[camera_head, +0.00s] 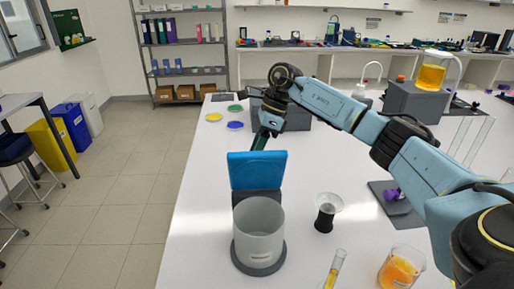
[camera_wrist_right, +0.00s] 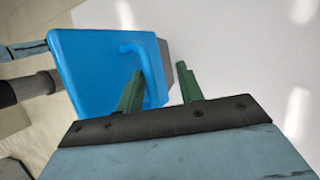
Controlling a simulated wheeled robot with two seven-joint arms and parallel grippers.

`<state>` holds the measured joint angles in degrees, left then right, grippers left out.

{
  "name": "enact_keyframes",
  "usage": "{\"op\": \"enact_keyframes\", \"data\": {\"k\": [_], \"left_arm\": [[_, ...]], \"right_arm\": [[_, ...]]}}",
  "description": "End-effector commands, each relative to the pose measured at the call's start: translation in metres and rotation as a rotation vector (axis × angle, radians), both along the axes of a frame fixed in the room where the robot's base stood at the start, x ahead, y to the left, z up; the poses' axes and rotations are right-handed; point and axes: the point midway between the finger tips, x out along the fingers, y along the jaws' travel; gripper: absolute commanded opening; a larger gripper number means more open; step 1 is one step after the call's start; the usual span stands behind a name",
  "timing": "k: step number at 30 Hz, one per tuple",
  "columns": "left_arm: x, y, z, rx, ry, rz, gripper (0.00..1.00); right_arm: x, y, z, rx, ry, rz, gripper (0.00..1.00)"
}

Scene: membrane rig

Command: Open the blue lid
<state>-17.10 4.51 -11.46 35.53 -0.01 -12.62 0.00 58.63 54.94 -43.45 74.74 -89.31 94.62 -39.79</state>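The blue lid (camera_head: 257,170) stands steeply tilted, close to upright, above a dark grey box (camera_head: 257,198). In the right wrist view the lid (camera_wrist_right: 90,75) shows its broad face and a curved blue handle (camera_wrist_right: 152,70). My right gripper (camera_wrist_right: 162,72) is open, with one green finger on each side of the handle; I cannot tell whether either touches it. In the head view my right gripper (camera_head: 262,139) is at the far side of the lid, its tips hidden by the lid. My left gripper is not in view.
A grey cylindrical cup (camera_head: 259,235) stands in front of the box. A funnel on a black holder (camera_head: 325,212), a tube of yellow liquid (camera_head: 334,270) and an orange beaker (camera_head: 400,268) stand to the right. Coloured discs (camera_head: 235,125) lie behind, left.

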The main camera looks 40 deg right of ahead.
Motion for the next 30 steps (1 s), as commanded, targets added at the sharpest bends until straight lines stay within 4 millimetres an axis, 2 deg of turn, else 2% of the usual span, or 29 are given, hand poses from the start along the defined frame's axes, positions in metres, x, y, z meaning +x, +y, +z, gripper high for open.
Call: {"op": "enact_keyframes", "data": {"k": [14,17,30], "left_arm": [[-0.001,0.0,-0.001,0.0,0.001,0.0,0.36],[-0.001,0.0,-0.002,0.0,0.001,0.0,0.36],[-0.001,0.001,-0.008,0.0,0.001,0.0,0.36]], "right_arm": [[0.001,-0.003,0.008,0.001,-0.008,-0.003,0.34],[0.0,-0.008,0.019,0.0,-0.009,-0.004,0.34],[-0.007,-0.045,0.103,0.002,-0.009,-0.003,0.34]]}}
